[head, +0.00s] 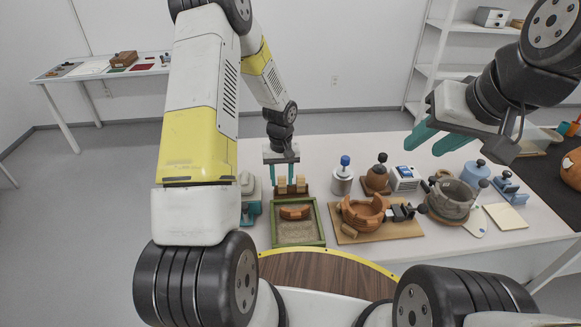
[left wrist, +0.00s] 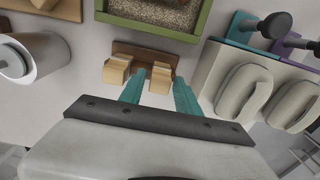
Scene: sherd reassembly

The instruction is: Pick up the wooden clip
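Two pale wooden clips stand side by side on a brown base (left wrist: 133,50) behind the sand tray; in the head view one clip (head: 282,187) is on the left and the other (head: 300,185) on the right. My left gripper (head: 282,181) is open over the left clip. In the left wrist view this clip (left wrist: 161,79) shows between the teal fingertips, with small gaps beside it, and the other clip (left wrist: 116,71) lies outside the left finger. My right gripper (head: 428,146) is open and empty, raised above the table's back right.
A green-framed sand tray (head: 321,225) with an orange sherd (head: 295,212) is in front of the clips. A white jar with a blue knob (head: 342,179) stands right of them, a pale grey and teal device (head: 249,190) left. A partly built pot (head: 362,212) sits on a wooden board.

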